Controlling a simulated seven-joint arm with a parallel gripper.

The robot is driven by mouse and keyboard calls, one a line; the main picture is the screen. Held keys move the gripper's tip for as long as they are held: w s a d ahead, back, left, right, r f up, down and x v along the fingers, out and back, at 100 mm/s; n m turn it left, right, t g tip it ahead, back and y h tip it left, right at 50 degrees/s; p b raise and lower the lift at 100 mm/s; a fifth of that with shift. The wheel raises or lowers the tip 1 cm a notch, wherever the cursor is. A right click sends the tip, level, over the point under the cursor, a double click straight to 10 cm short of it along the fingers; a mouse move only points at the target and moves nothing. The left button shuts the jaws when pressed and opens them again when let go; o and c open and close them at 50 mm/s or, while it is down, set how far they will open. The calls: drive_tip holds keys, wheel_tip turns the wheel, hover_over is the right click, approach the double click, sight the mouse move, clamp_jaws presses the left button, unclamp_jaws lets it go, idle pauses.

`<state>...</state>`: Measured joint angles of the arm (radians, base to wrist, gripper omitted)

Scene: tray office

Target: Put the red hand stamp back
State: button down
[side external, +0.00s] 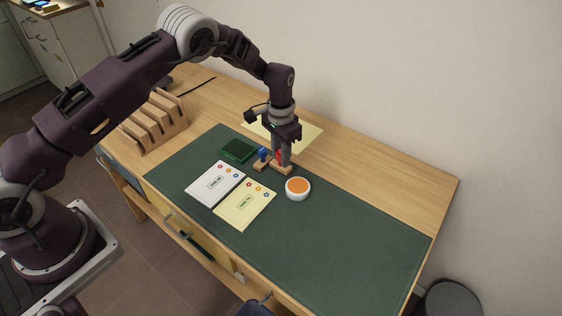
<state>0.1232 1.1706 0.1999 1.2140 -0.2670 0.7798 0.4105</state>
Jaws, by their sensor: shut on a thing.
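The red hand stamp (279,156) is mostly hidden between the fingers of my gripper (283,158), which is shut on it and points down. A light wooden piece (281,169) shows right under the red part; I cannot tell whether it is the stamp's base or a stand, or whether it touches the mat. A blue stamp (263,153) stands upright just to the left, with a similar wooden piece (260,166) below it.
A green pad (238,150) lies left of the stamps. A white bowl with orange contents (297,188), a white card (215,183) and a yellow card (246,204) lie in front. A wooden rack (155,122) stands at left. The green mat's right side (350,235) is clear.

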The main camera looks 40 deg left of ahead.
drive_tip(key=shift+f, duration=1.2)
drive_tip(key=c, duration=1.1)
unclamp_jaws()
drive_tip(key=shift+f, duration=0.1)
drive_tip(key=shift+c, duration=0.2)
